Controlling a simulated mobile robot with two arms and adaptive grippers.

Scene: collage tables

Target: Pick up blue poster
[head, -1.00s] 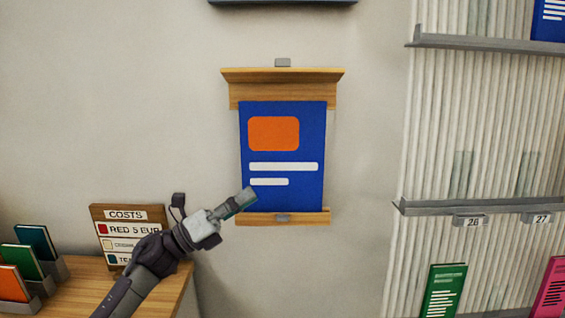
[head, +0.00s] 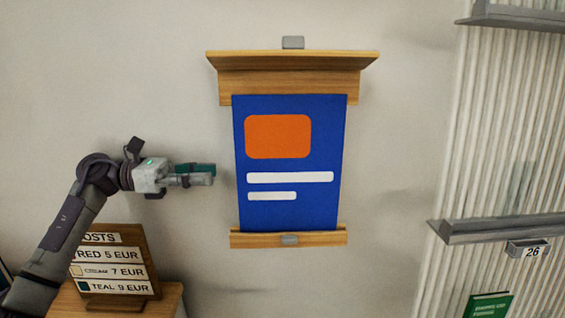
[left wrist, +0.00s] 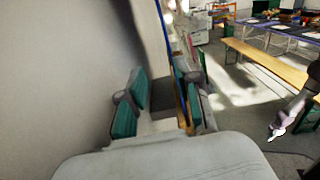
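The blue poster (head: 290,165), with an orange block and two white bars, is upright in a wooden wall holder (head: 290,80) in the middle of the head view. My left gripper (head: 213,174) is just left of the poster's left edge at mid height, pointing right, with a small gap in the picture. In the left wrist view its teal-padded fingers (left wrist: 160,95) are apart with nothing clearly held between them. There the poster is seen nearly edge-on, as a narrow blue strip partly hidden by the right-hand finger.
A wooden price board (head: 120,262) stands on a small wooden table (head: 165,300) at the lower left, below my left arm. Grey shelves (head: 490,231) on a ribbed panel are at the right. The wall around the poster is clear. A bench (left wrist: 265,62) shows in the left wrist view.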

